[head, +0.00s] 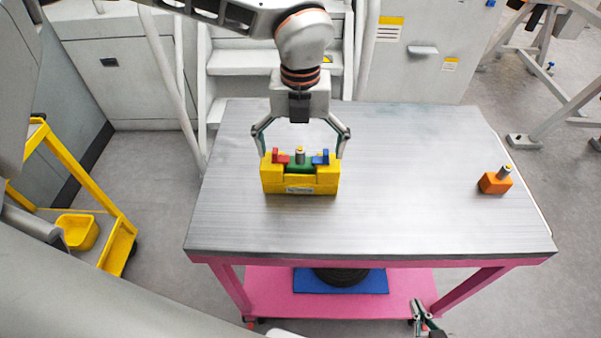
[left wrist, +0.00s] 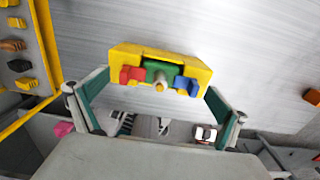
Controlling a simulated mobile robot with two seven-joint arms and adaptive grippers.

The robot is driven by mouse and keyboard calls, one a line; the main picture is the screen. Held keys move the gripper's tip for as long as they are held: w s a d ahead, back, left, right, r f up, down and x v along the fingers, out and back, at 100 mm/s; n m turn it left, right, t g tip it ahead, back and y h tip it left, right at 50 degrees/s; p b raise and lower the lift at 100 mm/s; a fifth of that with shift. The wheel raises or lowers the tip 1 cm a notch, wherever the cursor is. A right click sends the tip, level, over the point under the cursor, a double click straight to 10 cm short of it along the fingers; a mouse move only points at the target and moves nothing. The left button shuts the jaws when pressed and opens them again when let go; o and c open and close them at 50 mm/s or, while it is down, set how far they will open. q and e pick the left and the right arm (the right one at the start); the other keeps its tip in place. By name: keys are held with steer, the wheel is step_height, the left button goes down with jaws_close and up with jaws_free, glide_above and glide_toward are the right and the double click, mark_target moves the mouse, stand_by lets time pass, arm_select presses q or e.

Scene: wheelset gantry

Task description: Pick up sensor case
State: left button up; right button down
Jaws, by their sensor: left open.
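The yellow sensor case (head: 299,187) stands on the grey metal tabletop, left of its middle. It holds a red part (head: 282,158), a green part with a small grey cylinder (head: 300,155), and a blue part (head: 320,159). My left gripper (head: 301,154) is open, with one finger near each end of the case's top. In the left wrist view the case (left wrist: 161,54) lies between and just beyond the spread fingertips. I cannot tell whether they touch it. My right gripper (head: 425,318) shows partly at the bottom edge, below the table's front, and looks empty.
The table (head: 420,215) has a pink frame and lower shelf. An orange block (head: 495,183) with a grey cylinder sits at its right. Grey steps (head: 233,62) stand behind and a yellow cart (head: 122,245) at left. The tabletop between case and orange block is clear.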

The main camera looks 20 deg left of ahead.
arm_select(q)
steer(key=c, duration=1.9)
steer(key=shift+r, duration=0.1)
